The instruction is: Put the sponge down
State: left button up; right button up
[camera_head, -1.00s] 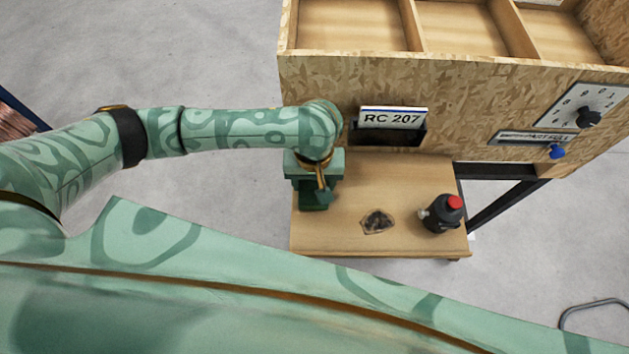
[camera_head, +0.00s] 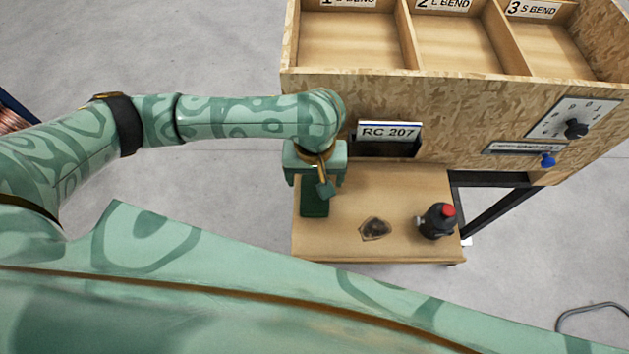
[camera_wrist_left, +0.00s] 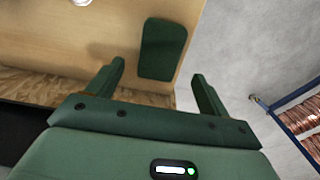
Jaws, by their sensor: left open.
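The sponge, a dark green flat pad (camera_head: 314,205), lies on the left part of the small wooden table. The left wrist view also shows the sponge (camera_wrist_left: 163,48) flat on the wood near an edge, with a shadow beside it. My left gripper (camera_head: 318,186) is above the sponge in the head view and covers part of it. In the left wrist view my left gripper (camera_wrist_left: 157,70) has its two fingers wide apart with nothing between them. The sponge lies beyond the fingertips, apart from them. My right gripper is not in view.
A small dark brown piece (camera_head: 375,229) lies mid-table. The wooden table (camera_head: 400,190) has clear room around it. Behind stands a chipboard box (camera_head: 460,105) with labelled bins, a slot and a dial.

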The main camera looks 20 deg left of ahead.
aim_at(315, 193)
pick_arm(q)
notch_tip(315, 193, up, 6)
jog(key=shift+p, duration=0.95)
